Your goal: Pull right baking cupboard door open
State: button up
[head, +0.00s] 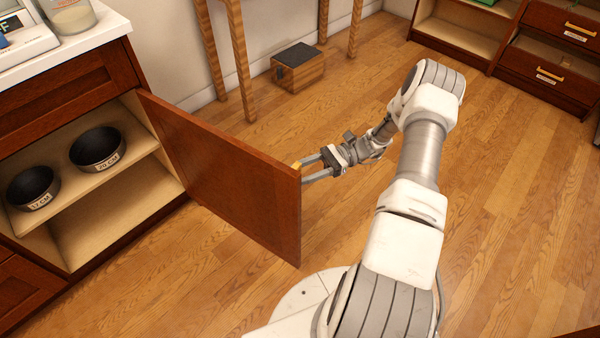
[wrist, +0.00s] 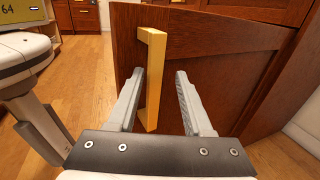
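The reddish-brown cupboard door (head: 225,180) stands swung wide open from its hinge side at the cabinet (head: 65,78). In the wrist view its outer face (wrist: 235,65) fills the middle. A yellow bar handle (wrist: 152,75) is upright on that face; only a bit of it (head: 297,165) shows past the door edge in the head view. My gripper (head: 308,173) is at the door's outer face near its free edge. In the wrist view my gripper's fingers (wrist: 160,75) are apart, with the handle between them, close against the left finger; contact is unclear.
Two dark pans, a smaller one (head: 33,187) and a larger one (head: 97,149), sit on the cupboard shelf (head: 75,190). A wooden step box (head: 299,68) and table legs (head: 240,65) stand by the wall. Drawers (head: 548,55) are far right. The wooden floor between is clear.

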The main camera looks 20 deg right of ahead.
jog(key=shift+d, duration=0.1)
jog(key=w+d+b, duration=0.1)
jog(key=d, duration=1.6)
jog(key=shift+d, duration=0.15)
dwell(0.6)
